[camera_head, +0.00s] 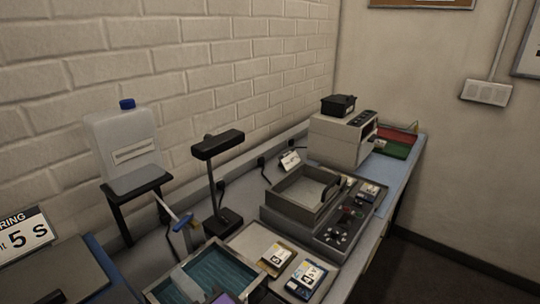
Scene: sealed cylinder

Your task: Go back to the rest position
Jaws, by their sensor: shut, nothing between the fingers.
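My gripper is not in the head view, and no part of my arm can be made out for sure. The long bench (405,168) runs along the brick wall toward the far corner. On it stands a grey machine with an open square tray (290,208) and a control panel of knobs (340,232). A beige box-shaped device (340,138) stands behind it with a black unit (338,105) on top.
A jug with a blue cap (125,150) stands on a black stand (120,215), left of a black lamp-like stand (220,180). A teal-lined tray (215,270) and label-bearing items (307,275) fill the front. Open floor (430,270) lies right.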

